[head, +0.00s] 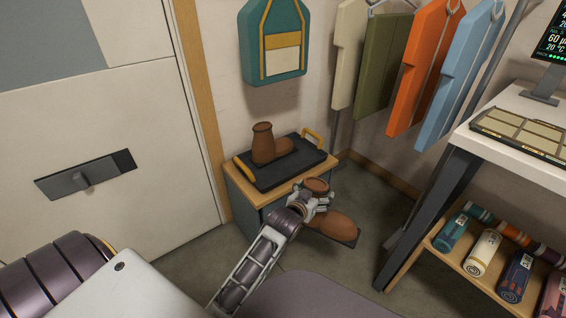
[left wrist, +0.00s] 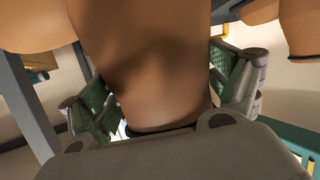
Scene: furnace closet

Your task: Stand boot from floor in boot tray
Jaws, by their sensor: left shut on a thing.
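A brown boot (head: 331,223) is held by its shaft in my left gripper (head: 316,201), in front of the cabinet's right side. Its toe points to the lower right in the head view, and its dark sole shows. In the left wrist view the boot's brown shaft (left wrist: 155,70) fills the space between the green-padded fingers. Whether the sole touches the floor is hard to tell. The dark boot tray (head: 265,180) with yellow handles lies on a low wooden cabinet. Another brown boot (head: 264,146) stands upright in it, toward the back. My right gripper is not in view.
The tray's front part is bare. A white table (head: 520,118) with a dark leg (head: 430,210) and a low shelf of rolled items (head: 485,250) stands on the right. Jackets (head: 415,80) and a teal backpack (head: 273,45) hang behind. A door (head: 90,130) is on the left.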

